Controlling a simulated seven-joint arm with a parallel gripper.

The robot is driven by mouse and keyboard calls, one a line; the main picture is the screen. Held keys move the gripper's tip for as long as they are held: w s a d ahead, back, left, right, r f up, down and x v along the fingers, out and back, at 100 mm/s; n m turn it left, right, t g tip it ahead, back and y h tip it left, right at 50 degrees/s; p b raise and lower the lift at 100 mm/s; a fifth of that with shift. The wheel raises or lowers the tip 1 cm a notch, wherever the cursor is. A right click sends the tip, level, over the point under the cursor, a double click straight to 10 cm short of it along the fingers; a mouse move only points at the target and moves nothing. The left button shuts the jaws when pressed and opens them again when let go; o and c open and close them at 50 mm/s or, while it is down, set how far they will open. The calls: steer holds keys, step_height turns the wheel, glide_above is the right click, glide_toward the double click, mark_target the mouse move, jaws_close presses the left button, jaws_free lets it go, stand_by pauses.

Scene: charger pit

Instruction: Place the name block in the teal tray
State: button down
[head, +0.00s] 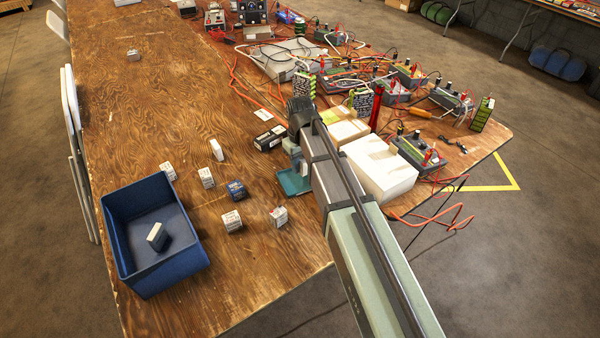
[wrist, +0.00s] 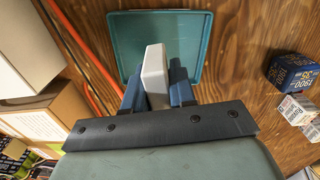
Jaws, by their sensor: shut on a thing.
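The teal tray (wrist: 128,38) lies flat on the wooden table and looks empty apart from what my gripper covers. In the head view the tray (head: 294,184) shows partly behind my arm. My gripper (wrist: 156,68) is over the tray, its blue fingers shut on a plain pale grey block (wrist: 155,76). The block's visible faces carry no readable print, so I cannot tell its label. Its lower end is over the tray's inside; whether it touches the tray floor I cannot tell. In the head view my gripper (head: 293,153) is mostly hidden by the arm.
A blue bin (head: 120,238) with one block (head: 157,236) inside stands at the left. Several small printed boxes lie between bin and tray, including a dark blue one (head: 237,190). White and cardboard boxes (head: 380,168), red cables and instruments crowd the right. The table's far left is mostly clear.

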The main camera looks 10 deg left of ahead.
steer(key=shift+f, duration=2.1)
steer(key=shift+f, duration=0.1)
steer(key=c, duration=0.9)
jaws_free()
step_height(320, 180, up, 12)
steer(key=shift+r, duration=0.1)
